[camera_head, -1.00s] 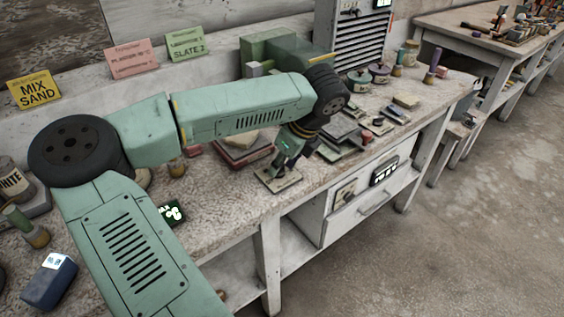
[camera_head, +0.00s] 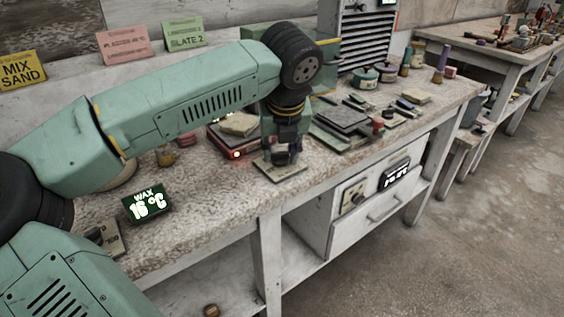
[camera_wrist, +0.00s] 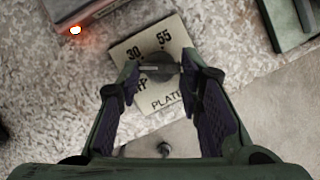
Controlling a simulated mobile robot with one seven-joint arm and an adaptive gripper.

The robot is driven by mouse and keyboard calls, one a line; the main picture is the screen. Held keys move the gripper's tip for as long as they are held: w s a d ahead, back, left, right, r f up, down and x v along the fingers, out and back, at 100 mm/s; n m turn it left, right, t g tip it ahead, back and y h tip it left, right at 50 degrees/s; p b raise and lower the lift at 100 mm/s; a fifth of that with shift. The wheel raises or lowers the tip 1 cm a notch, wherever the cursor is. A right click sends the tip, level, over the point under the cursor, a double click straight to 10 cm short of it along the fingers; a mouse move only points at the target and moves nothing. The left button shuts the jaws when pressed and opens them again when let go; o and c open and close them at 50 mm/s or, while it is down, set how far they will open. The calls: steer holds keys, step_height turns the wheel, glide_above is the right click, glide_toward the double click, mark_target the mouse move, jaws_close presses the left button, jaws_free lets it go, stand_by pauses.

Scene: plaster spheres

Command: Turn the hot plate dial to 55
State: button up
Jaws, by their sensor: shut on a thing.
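The hot plate dial is a dark round knob (camera_wrist: 158,64) on a pale label plate (camera_wrist: 178,104), marked 30, 55 and PLATE in the wrist view; another mark is partly covered. A light pointer line on the knob lies roughly level and points left, below the 30 mark and away from 55. My gripper (camera_wrist: 161,68) is shut on the knob, one finger on each side. In the head view my gripper (camera_head: 282,160) stands over the same label plate (camera_head: 270,172) and hides the knob. Just behind it is a dark red box (camera_head: 225,148) with a glowing lamp, likely the hot plate.
Slabs (camera_head: 342,119) and small jars lie to the right on the bench.

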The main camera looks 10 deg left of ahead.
steer(key=m, duration=0.1)
steer(key=m+h+b, duration=0.1)
steer(key=m, duration=0.1)
steer(key=m+b, duration=0.1)
steer(key=shift+a+f+m+h, duration=0.1)
steer(key=shift+a+m+h, duration=0.2)
steer(key=shift+h, duration=0.1)
steer(key=m+h, duration=0.1)
steer(key=m, duration=0.3)
steer(key=shift+a+m+h, duration=0.15)
steer(key=shift+m+h, duration=0.15)
steer(key=shift+h, duration=0.1)
steer(key=m, duration=0.1)
steer(key=m+g+h+p, duration=0.1)
steer(key=m, duration=0.3)
steer(key=shift+w+a+r+h, duration=0.2)
steer(key=shift+w+h, duration=0.05)
steer(key=shift+h, duration=0.05)
steer(key=shift+w+a+m+g+h+p, duration=0.15)
steer(key=shift+m+g+p, duration=0.4)
steer(key=shift+m, duration=0.7)
steer(key=shift+d+m+g+h+p, duration=0.1)
steer(key=shift+m+g+h+p, duration=0.3)
steer(key=shift+m, duration=0.85)
steer(key=shift+f, duration=0.1)
steer(key=o, duration=1.2)
steer(key=shift+y, duration=0.25)
steer(key=shift+c, duration=0.2)
